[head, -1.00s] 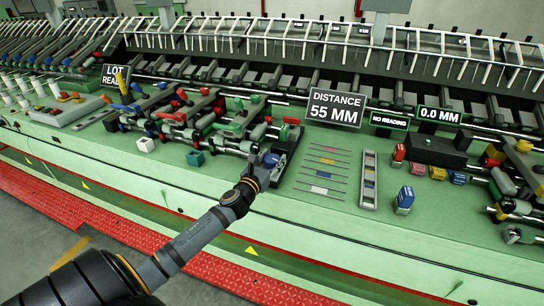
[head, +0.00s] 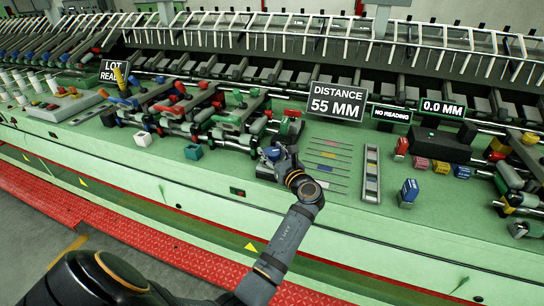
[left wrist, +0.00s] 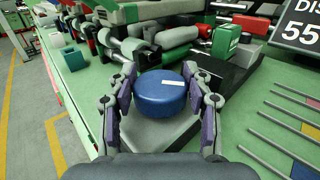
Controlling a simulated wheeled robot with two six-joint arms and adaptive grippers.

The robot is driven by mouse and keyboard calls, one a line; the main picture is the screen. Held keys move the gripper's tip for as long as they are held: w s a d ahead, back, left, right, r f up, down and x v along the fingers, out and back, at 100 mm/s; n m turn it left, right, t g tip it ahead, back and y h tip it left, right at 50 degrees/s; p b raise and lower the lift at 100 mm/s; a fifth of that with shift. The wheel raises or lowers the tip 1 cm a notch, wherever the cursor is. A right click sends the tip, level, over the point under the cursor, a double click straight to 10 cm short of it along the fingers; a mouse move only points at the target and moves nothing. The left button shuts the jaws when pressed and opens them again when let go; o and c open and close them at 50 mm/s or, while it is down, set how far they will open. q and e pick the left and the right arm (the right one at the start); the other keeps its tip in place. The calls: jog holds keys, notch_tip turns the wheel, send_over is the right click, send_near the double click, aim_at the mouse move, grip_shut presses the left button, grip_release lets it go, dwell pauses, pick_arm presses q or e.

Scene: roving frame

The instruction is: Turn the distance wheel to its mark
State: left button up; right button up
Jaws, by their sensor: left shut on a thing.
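The distance wheel is a round blue knob with a white line on its top; it shows in the left wrist view (left wrist: 160,92) and partly in the head view (head: 271,154). My left gripper (left wrist: 162,98) is shut on the wheel from both sides, with purple finger pads against its rim. The white line points to the right in the wrist view. The wheel sits on a grey base (left wrist: 170,133). A sign (head: 337,102) reads DISTANCE 55 MM. I cannot make out the mark beside the wheel. My right gripper is not in view.
Displays read NO READING (head: 395,115) and 0.0 MM (head: 442,109). Colored strips and thin rods (head: 326,160) lie right of the wheel, beside a narrow grey tray (head: 371,180). A blue block (head: 408,192) stands farther right. A teal cube (head: 193,152) and white cube (head: 143,139) sit left.

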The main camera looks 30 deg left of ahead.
pick_arm(q)
jog(key=n+g+y+b, duration=0.1)
jog(key=n+g, duration=0.1)
jog(key=n+g+y+b, duration=0.1)
jog(key=g, duration=0.2)
jog(key=shift+w+f+n+g+b, duration=0.1)
jog(key=shift+f+n+g+b, duration=0.05)
jog(key=shift+n+g+b, duration=0.2)
jog(key=n+g+b, duration=0.2)
jog(key=g+b, duration=0.1)
jog(key=n+g+b, duration=0.2)
jog(key=g+b, duration=0.1)
jog(key=shift+n+g, duration=0.25)
jog(key=shift+n+g+h+b, duration=0.3)
jog(key=shift+n+g+b, duration=0.3)
jog(key=shift+g+b, duration=0.45)
jog(key=o, duration=1.2)
